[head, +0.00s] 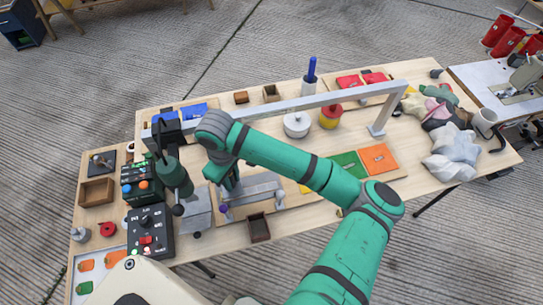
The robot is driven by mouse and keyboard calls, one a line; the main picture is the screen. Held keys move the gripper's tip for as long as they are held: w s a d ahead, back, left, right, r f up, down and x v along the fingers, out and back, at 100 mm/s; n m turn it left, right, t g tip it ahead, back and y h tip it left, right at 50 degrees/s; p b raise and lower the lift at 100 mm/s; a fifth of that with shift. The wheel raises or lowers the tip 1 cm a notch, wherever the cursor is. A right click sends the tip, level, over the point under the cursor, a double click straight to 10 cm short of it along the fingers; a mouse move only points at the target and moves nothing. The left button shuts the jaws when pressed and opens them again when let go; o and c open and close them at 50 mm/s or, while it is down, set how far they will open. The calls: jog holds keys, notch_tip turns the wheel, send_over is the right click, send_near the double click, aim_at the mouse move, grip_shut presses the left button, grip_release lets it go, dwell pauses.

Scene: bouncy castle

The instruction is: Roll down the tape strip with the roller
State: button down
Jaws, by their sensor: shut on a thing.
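My gripper (227,186) points down over the left end of a grey panel (262,187) on the wooden board. It is shut on a small tool with a purple part (224,208), seemingly the roller, whose lower end is near the panel's left edge. Its grip is mostly hidden by my wrist, and I cannot tell whether the roller touches the surface. A pale strip runs along the panel to the right of my gripper. I cannot tell surely if it is the tape strip.
A grey gantry bar (300,104) spans the table behind my arm. A black control box (148,231) and a dark green device (173,178) stand left. A small brown box (259,227) sits in front of the panel. Green and orange tiles (378,158) lie right.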

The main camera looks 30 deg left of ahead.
jog(key=shift+s+a, duration=0.65)
jog(key=shift+s, duration=0.15)
notch_tip(320, 180, up, 9)
dwell(0.8)
